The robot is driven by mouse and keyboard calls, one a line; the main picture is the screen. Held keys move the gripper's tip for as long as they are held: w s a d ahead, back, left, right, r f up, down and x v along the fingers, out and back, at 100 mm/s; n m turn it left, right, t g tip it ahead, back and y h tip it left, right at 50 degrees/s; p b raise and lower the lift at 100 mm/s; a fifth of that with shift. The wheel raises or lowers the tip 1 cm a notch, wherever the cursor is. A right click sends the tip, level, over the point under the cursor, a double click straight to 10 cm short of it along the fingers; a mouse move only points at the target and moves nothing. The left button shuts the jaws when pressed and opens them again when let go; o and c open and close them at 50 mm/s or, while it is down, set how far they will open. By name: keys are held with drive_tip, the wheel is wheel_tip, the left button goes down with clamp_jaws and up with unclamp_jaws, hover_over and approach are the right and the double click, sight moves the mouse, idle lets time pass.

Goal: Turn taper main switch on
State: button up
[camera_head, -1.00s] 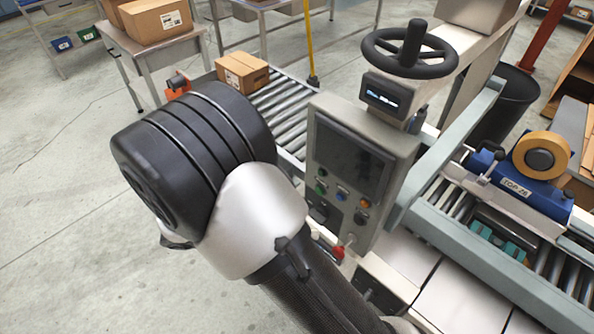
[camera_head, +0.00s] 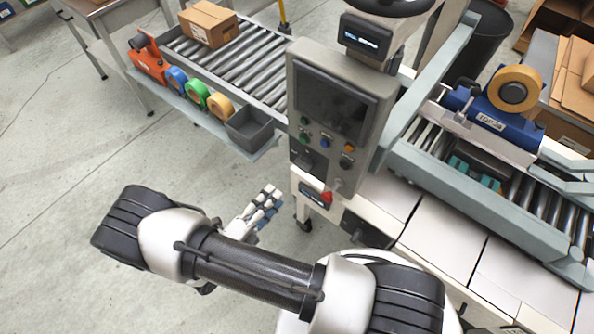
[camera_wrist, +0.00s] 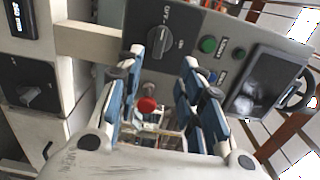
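The taper's grey control panel (camera_head: 337,105) stands in the middle of the head view. A black rotary switch (camera_head: 308,160) is at its lower left. In the wrist view this switch (camera_wrist: 160,42) has OFF and ON lettering; I cannot tell which its knob points to. Another dark rotary switch (camera_wrist: 28,95) is at the left of the wrist view; I cannot tell which is the main switch. My gripper (camera_head: 270,203) is just left of and below the panel. In the wrist view its blue-padded fingers (camera_wrist: 163,72) are apart, with nothing held, apart from the OFF/ON knob.
A red knob (camera_head: 327,197) sits low on the panel, and also shows between the fingers in the wrist view (camera_wrist: 147,104). Green, blue and orange buttons lie below the screen. A side shelf with tape rolls (camera_head: 197,94) and a grey bin (camera_head: 250,128) is left of the panel.

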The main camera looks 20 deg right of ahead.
sight(300, 169)
drive_tip(key=b+x, duration=0.1)
drive_tip(key=x, duration=1.1)
clamp_jaws()
